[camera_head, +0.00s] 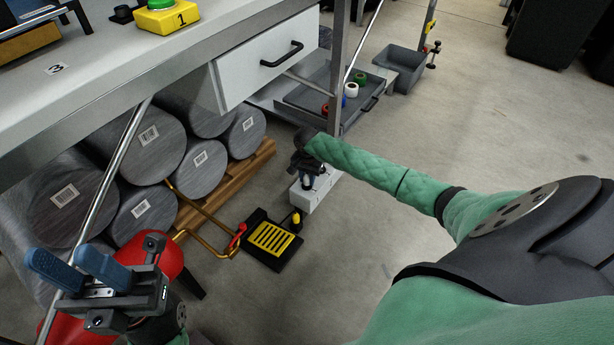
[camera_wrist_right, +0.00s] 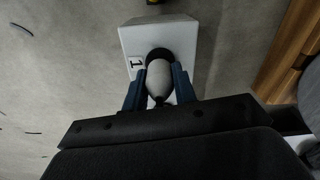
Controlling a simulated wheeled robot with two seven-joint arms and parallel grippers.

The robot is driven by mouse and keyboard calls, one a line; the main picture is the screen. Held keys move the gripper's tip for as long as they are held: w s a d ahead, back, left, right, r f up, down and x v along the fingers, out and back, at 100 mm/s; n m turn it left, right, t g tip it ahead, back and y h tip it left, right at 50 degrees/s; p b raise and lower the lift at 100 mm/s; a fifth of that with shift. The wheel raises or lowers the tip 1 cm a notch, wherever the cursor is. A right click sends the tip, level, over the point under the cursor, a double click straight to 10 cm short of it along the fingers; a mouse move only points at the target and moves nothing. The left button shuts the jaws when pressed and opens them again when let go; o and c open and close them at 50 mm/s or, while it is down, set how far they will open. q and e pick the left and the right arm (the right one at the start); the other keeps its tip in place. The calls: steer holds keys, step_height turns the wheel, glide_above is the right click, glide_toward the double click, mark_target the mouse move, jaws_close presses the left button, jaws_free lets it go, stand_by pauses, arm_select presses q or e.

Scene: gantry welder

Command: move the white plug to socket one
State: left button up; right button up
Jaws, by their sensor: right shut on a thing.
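The white plug (camera_wrist_right: 158,80) is between the blue fingers of my right gripper (camera_wrist_right: 159,88), which is shut on it. The plug's far end meets the dark round opening of a white box (camera_wrist_right: 187,34) marked 1, socket one. How deep it sits in the opening, I cannot tell.
A foot pedal with a yellow grate (camera_head: 271,239) lies on the floor near the box. Grey cylinders (camera_head: 140,140) lie stacked under the table (camera_head: 110,85). A table leg (camera_head: 339,65) and a grey tray (camera_head: 310,97) with coloured rolls stand behind.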

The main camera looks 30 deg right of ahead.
steer(key=shift+f+p, duration=0.3)
steer(key=shift+f, duration=0.35)
steer(key=o, duration=1)
steer(key=shift+o, duration=0.2)
